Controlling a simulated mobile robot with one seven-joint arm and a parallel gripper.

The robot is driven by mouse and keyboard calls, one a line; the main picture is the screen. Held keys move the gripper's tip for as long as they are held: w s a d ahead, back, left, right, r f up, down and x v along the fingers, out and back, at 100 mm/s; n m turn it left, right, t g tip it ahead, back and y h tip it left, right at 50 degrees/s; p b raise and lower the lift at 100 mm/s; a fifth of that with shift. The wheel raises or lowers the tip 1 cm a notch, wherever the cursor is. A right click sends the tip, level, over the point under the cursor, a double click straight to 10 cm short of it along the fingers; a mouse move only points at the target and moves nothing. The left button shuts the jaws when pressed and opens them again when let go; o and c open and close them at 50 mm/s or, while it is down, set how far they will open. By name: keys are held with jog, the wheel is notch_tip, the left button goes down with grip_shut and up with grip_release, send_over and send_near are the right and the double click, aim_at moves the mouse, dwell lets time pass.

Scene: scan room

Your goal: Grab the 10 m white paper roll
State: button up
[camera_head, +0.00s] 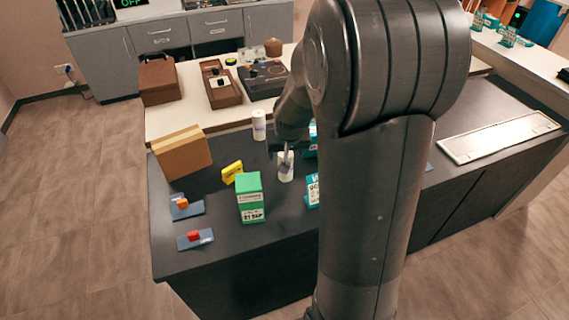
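Two white cylinders that look like paper rolls stand upright on the dark counter (215,259). One white roll (285,169) is directly below my gripper (286,152), whose dark fingers overlap its top in the picture. The other white roll (259,126) stands farther back and a little left, apart from the gripper. The print on both is too small to read, so I cannot tell which is the 10 m one. The fingertips are small and dark; I cannot tell whether they are open or closed on the near roll.
A green-and-white box (250,198), a yellow item (232,172) and a teal-and-white box (312,191) stand close to the near roll. A cardboard box (181,152) and two blue pieces with red and orange tops are at left. My arm hides the counter's middle.

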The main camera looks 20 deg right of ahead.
jog(key=shift+d+x, duration=0.2)
jog(key=shift+x, duration=4.4)
jog(key=shift+w+r, duration=0.1)
jog(key=shift+w, duration=0.05)
jog(key=c, duration=1.2)
